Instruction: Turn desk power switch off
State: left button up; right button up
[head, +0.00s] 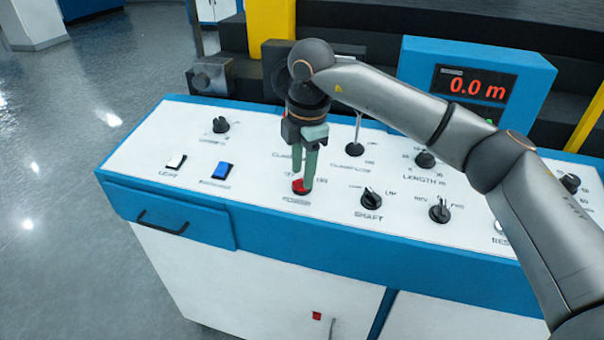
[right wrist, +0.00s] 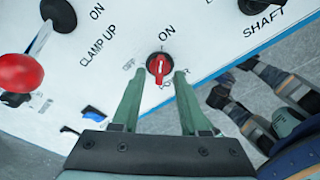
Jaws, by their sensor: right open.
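The red power switch (head: 298,188) is a rotary knob on the white desk panel, above a mostly legible "POWER" label. In the right wrist view the red knob (right wrist: 159,67) sits on a dark round base, with "ON" and a faint "OFF" printed beside it. My right gripper (head: 303,182) points down at the knob with its green fingers apart. In the right wrist view the right gripper (right wrist: 158,76) has one fingertip on each side of the knob; I cannot tell whether they touch it. My left gripper is not in view.
A red ball-topped lever (right wrist: 20,72) stands near the clamp labels. A blue rocker switch (head: 222,171), a white switch (head: 176,161) and a black shaft knob (head: 371,197) are nearby. A blue display box (head: 420,62) reads 0.0 m. Open floor lies left.

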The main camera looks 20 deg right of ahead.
jog(key=shift+w+f, duration=0.1)
jog(key=shift+f, duration=0.8)
grip_shut()
